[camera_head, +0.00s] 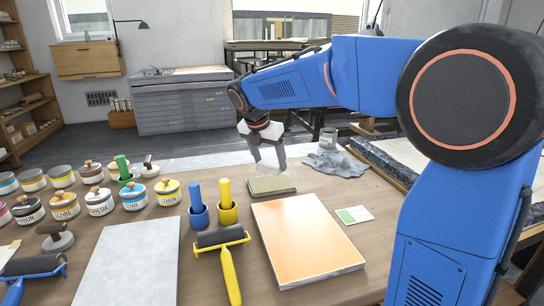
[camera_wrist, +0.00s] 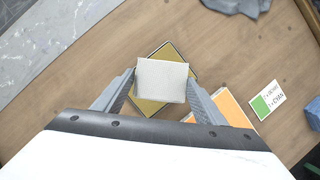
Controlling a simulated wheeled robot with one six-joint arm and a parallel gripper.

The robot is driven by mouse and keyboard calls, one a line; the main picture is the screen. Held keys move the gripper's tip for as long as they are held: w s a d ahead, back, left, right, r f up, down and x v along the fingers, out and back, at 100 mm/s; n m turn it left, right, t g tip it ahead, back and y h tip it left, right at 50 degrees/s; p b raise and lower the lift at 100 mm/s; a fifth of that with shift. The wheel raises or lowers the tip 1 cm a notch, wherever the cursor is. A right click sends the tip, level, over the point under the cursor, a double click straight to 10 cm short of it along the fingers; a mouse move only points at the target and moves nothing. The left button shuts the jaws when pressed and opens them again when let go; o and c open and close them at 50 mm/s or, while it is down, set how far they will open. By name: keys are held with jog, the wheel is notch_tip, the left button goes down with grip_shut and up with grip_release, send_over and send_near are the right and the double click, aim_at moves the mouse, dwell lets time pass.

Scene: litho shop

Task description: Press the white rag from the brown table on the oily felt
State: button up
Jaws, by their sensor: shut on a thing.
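My gripper (camera_head: 268,163) is shut on a white rag. In the wrist view the rag (camera_wrist: 162,80) is a small pale folded square between the two fingertips (camera_wrist: 160,88). The oily felt (camera_head: 271,187) is a flat olive pad with a dark edge on the brown table. In the wrist view the felt (camera_wrist: 148,106) shows beneath and around the rag, turned at an angle to it. The rag appears to be just above the felt; whether they touch cannot be told. In the head view the rag is hard to make out between the fingers.
An orange plate (camera_head: 305,240) lies in front of the felt.

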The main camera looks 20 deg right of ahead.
send_over(270, 184)
jog(key=shift+w+a+f, duration=0.1)
jog(key=shift+f, duration=2)
jog(key=shift+f, duration=0.55)
dwell(0.6)
jog(key=shift+r, duration=0.1)
jog(key=shift+r, duration=3.45)
